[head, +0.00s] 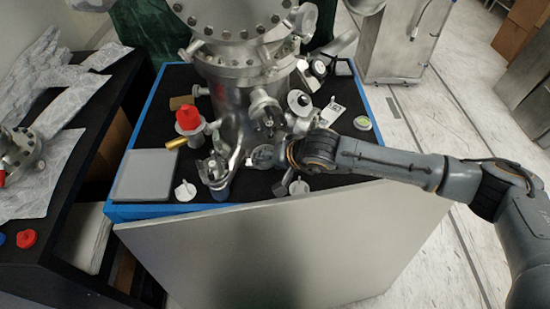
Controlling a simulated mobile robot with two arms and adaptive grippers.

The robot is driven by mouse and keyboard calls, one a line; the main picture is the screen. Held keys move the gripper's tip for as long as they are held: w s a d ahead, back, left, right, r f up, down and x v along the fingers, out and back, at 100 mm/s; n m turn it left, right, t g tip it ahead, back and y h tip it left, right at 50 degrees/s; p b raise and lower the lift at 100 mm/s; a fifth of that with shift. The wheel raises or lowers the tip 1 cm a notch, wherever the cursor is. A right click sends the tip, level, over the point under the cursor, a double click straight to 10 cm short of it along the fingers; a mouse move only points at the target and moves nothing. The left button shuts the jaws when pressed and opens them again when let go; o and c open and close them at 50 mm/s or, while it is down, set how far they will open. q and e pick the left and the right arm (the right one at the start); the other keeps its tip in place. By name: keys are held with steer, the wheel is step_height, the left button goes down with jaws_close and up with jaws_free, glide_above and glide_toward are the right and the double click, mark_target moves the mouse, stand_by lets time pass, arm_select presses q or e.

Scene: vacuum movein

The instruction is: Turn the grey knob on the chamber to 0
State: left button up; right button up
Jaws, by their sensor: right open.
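The steel vacuum chamber (232,105) stands upright on a black-topped table with a blue edge. A round grey knob-like part (299,101) sits on its right side; its markings are too small to read, and I cannot tell for sure that it is the task's knob. My right arm comes in from the right. My right gripper (281,181) is open, low in front of the chamber, below and left of that part. Its fingers are small and partly hidden by my wrist. I cannot tell whether they touch anything. My left gripper is out of view.
A red-capped fitting (188,117) sticks out at the chamber's left. A flat grey plate (147,175) lies at the table's left. Small white pieces (185,190) stand near the front edge. A round green-rimmed item (362,123) lies at the right. A foil-covered dark bench stands left.

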steer(key=v, duration=1.2)
steer(key=shift+w+a+f, duration=0.1)
steer(key=shift+w, duration=0.05)
